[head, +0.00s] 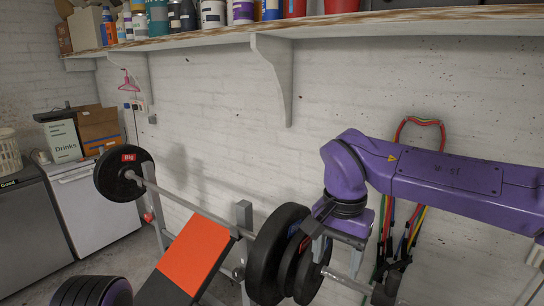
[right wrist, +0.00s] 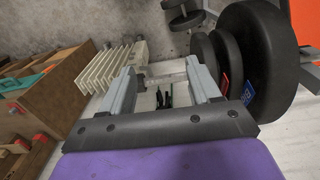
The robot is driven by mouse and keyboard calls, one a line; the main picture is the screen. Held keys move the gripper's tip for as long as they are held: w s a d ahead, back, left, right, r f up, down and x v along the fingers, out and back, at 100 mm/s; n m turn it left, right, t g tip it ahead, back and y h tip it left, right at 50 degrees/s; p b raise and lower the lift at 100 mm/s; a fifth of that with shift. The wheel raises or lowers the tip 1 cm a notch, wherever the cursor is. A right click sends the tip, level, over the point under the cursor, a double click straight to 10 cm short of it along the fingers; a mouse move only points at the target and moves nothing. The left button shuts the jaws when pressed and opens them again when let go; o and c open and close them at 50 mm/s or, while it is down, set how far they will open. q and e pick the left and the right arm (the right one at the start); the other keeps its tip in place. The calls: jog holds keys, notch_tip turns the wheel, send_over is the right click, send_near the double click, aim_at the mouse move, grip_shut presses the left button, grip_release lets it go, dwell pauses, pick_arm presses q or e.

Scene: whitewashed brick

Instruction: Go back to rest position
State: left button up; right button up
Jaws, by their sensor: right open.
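My right arm, purple, comes in from the right in the head view. My right gripper (head: 336,256) points down beside the black weight plates (head: 268,262) at the near end of a barbell. In the right wrist view the two grey fingers of the right gripper (right wrist: 160,72) stand apart with nothing held between them. The black plates (right wrist: 262,60) are close on the right of the fingers in that view; I cannot tell whether they touch. My left gripper is out of view.
The barbell with its far plate (head: 122,172) rests on a bench rack with an orange pad (head: 196,250). A wall shelf (head: 330,25) with a bracket (head: 275,75) runs above my arm. Coloured bands (head: 412,220) hang behind it. A white radiator (right wrist: 112,65) and wooden shelving (right wrist: 50,85) show in the wrist view.

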jog(key=s+d+f+t+h+b, duration=0.1)
jog(key=s+d+f+t+h, duration=0.3)
jog(key=f, duration=0.8)
jog(key=w+d+f+m+g+h+b, duration=0.1)
jog(key=d+f, duration=0.4)
jog(key=f, duration=0.7)
jog(key=s+d+f+t+h+b, duration=0.1)
jog(key=s+d+f+t+h, duration=0.3)
jog(key=f, duration=0.9)
jog(key=s+d+f+g+y, duration=0.2)
jog(key=s+f, duration=0.3)
jog(key=s, duration=0.4)
jog(key=s+d+f+n+g+y, duration=0.1)
jog(key=s+d+f+y, duration=0.2)
jog(key=s+f, duration=0.3)
jog(key=s+b, duration=0.1)
jog(key=s, duration=0.3)
jog(key=shift+s+d+f+g+y, duration=0.2)
jog(key=shift+s+d+g+y, duration=0.1)
jog(key=shift+d+g, duration=0.1)
